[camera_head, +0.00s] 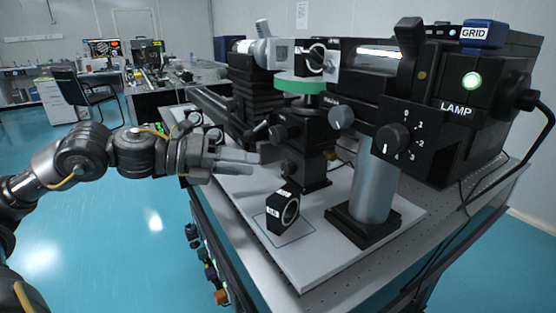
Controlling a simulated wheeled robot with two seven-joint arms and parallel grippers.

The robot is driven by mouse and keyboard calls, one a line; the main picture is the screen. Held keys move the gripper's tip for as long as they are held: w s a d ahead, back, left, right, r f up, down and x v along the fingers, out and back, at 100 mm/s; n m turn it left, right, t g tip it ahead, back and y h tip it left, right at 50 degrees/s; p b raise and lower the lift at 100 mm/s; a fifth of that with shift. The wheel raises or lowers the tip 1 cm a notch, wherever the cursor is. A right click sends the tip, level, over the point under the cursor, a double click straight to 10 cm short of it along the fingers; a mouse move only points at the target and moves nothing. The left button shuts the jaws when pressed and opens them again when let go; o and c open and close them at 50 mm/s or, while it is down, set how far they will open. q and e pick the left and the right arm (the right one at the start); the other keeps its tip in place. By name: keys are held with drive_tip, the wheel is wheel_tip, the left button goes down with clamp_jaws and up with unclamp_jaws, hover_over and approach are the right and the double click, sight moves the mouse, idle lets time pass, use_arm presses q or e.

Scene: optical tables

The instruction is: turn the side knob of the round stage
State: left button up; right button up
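The round stage, with a green ring (300,85), sits on the black microscope-like device at the centre. I cannot tell for sure which is the stage's side knob. My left gripper (256,163) reaches in from the left, its grey fingers pointing right, below and left of the left knob. It appears apart from the knobs. Its two fingers lie close together in this view, and any gap is unclear. Nothing shows held. My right gripper is not in view.
A black ring-shaped holder (284,208) stands on the white base plate (316,260) in front of the device. A grey post with a black foot (362,226) stands to its right. A lamp box with a dial (393,142) fills the right side.

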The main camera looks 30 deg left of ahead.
sight(284, 168)
use_arm(q)
drive_tip(key=p+x, duration=0.1)
drive_tip(key=x, duration=0.4)
drive_tip(key=shift+w+d+r, duration=0.1)
drive_tip(key=shift+w+d, duration=0.1)
drive_tip(key=shift+d, duration=0.05)
drive_tip(key=shift+p+x, duration=0.35)
drive_tip(key=shift+x, duration=0.6)
drive_tip(key=shift+s, duration=0.1)
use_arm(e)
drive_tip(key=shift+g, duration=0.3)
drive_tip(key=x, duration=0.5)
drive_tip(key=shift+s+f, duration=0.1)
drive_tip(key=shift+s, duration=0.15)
